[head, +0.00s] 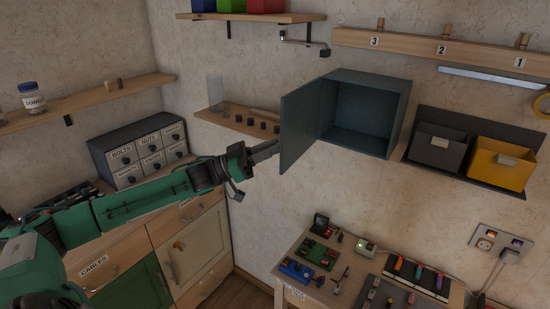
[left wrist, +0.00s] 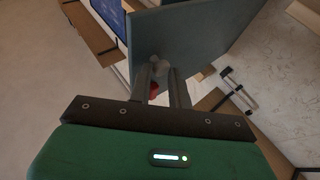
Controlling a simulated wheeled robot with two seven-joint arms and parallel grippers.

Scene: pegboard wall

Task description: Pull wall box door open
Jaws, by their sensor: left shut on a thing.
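The wall box (head: 365,112) is a dark teal open-fronted box fixed to the wall, and its inside looks empty. Its door (head: 302,120) is hinged on the left side and stands wide open, swung out toward the room. My left gripper (head: 268,150) is at the door's outer face, on the left of the door. In the left wrist view the door (left wrist: 190,38) fills the top, and the two fingers (left wrist: 160,85) are shut on a small grey knob (left wrist: 161,68) on it. My right gripper is not in view.
A grey bin (head: 437,148) and a yellow bin (head: 500,165) hang right of the box. A small shelf (head: 238,120) with several dark knobs is behind the door. A labelled drawer unit (head: 140,150) stands left. A workbench (head: 310,240) with small parts is below.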

